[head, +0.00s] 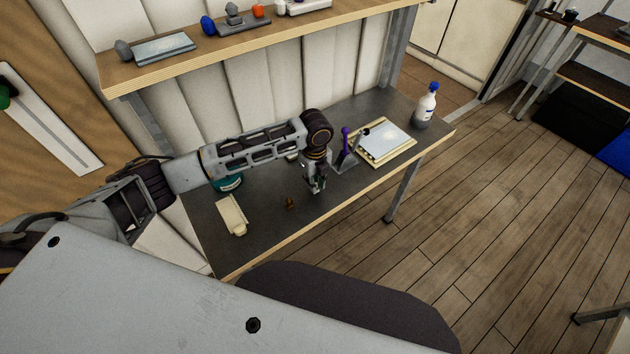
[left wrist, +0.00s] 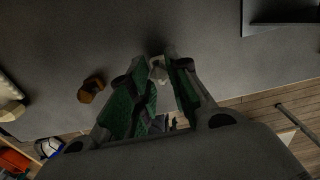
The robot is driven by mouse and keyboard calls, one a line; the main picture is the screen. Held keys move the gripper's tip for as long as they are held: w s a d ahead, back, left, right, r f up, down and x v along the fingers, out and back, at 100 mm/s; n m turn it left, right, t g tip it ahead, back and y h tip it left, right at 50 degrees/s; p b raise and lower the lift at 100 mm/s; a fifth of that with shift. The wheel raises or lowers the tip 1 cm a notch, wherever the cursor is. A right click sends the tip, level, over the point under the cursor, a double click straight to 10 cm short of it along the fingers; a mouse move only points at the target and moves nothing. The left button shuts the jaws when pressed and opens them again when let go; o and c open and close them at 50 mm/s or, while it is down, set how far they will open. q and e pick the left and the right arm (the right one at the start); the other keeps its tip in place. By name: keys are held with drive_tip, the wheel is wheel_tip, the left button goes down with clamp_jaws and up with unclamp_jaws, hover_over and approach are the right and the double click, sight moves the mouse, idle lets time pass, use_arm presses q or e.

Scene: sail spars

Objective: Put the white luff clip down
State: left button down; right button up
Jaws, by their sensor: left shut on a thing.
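My left gripper (head: 317,186) hangs over the dark worktop, pointing down. In the left wrist view its green-padded fingers (left wrist: 165,62) are shut on the small white luff clip (left wrist: 158,72), which shows between the tips. The clip seems close above the worktop; I cannot tell whether it touches. In the head view the gripper hides it. My right gripper is in neither view.
On the worktop (head: 265,235) are a small brown piece (head: 290,203), a cream block (head: 232,215), a purple-handled tool on a stand (head: 345,145), a pale board (head: 384,141) and a white bottle (head: 426,105). The front middle is mostly clear.

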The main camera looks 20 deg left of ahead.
use_arm(q)
drive_tip(key=c, duration=1.3)
unclamp_jaws()
drive_tip(key=shift+f, duration=0.1)
drive_tip(key=shift+c, duration=0.2)
wheel_tip(320, 180, up, 12)
drive_tip(key=b, duration=0.1)
